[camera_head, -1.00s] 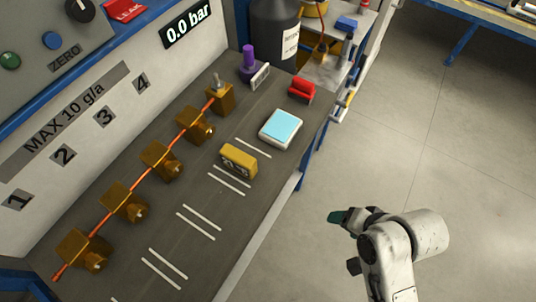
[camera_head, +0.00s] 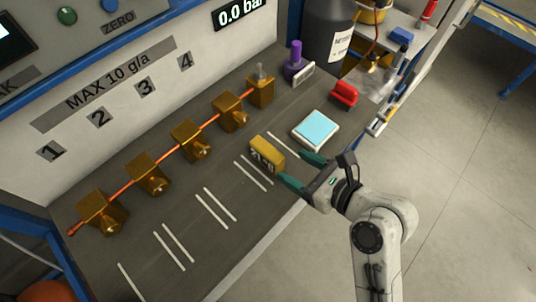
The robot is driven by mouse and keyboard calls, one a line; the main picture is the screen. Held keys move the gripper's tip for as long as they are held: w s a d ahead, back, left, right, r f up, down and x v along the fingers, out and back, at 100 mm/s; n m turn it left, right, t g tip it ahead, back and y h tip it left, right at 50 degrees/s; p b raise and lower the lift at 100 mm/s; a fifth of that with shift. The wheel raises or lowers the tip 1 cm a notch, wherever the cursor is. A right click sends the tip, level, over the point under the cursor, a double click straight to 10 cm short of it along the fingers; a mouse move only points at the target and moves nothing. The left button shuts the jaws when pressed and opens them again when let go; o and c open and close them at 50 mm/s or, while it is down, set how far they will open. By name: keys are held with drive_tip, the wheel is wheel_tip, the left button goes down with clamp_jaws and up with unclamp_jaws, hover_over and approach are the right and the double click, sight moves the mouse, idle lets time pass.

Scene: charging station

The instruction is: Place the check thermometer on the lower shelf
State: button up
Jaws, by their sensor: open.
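The check thermometer appears to be the small yellow block with a digit display (camera_head: 267,153), sitting on the dark bench top between painted white lines. My gripper (camera_head: 303,171) is open, its two teal fingertips parted just to the right of the yellow block. The near fingertip is close to the block's lower right end; I cannot tell whether it touches. Nothing is between the fingers. I cannot make out a lower shelf for certain in this view.
A white box with a pale blue top (camera_head: 316,130) lies just beyond the gripper. A red object (camera_head: 344,94), a purple-topped item (camera_head: 296,60) and a dark bottle (camera_head: 326,30) stand farther back. Brass valves (camera_head: 190,141) line the bench's wall side. Open floor (camera_head: 450,170) lies right.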

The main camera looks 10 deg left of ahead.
sight(272, 153)
drive_tip(key=x, duration=1)
drive_tip(key=shift+w+a+f+p, duration=0.15)
drive_tip(key=shift+w+p, duration=0.15)
drive_tip(key=shift+p, duration=0.05)
drive_tip(key=c, duration=1.2)
